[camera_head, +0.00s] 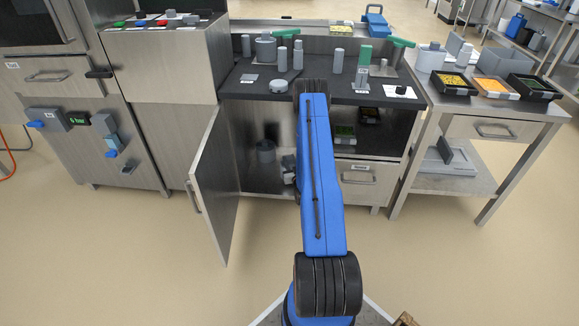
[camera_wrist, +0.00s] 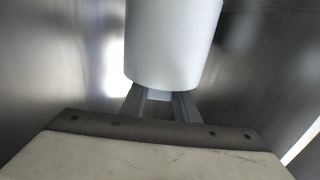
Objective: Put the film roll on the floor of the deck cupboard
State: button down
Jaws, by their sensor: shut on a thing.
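The film roll (camera_wrist: 172,45) is a smooth pale grey cylinder, upright in the wrist view, with its lower end between my fingers. My gripper (camera_wrist: 158,104) is shut on it. In the head view my gripper (camera_head: 289,175) is low inside the deck cupboard, mostly hidden behind my blue arm, and the roll cannot be made out there. The deck cupboard (camera_head: 255,183) is open, with its steel door (camera_head: 216,185) swung out to the left. The wrist view shows metal walls close around the roll. I cannot tell whether the roll touches the cupboard floor.
The open door bounds the left side. A drawer (camera_head: 358,175) and an open shelf with dark trays (camera_head: 345,133) lie right of my arm. The dark deck (camera_head: 252,92) above holds several cylinders.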

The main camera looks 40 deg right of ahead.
jog(key=shift+f, duration=1.7)
jog(key=shift+f, duration=0.15)
jog(key=c, duration=1.4)
grip_release()
jog(key=shift+o, duration=0.2)
